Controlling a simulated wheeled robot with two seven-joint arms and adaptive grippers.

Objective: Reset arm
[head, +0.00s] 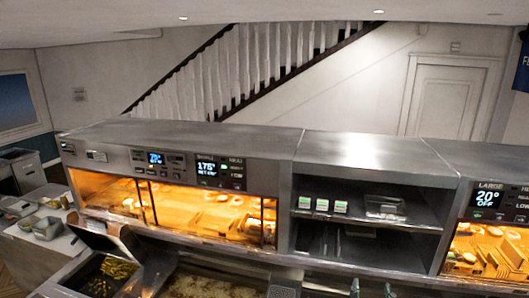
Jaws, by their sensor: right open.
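My right gripper (372,290) shows only by its two fingertips at the bottom edge of the head view, right of the middle. The fingertips are apart with nothing visible between them. They are in front of the counter, below the open shelf unit. The rest of the right arm is out of frame. My left gripper is not in view.
A long steel warming cabinet (225,140) with lit, orange food bays spans the view. Its open middle shelves (370,185) hold small boxes. Below are a bin of green pieces (110,272) and a bin of pale food (205,286). A side counter (40,250) with containers stands at left.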

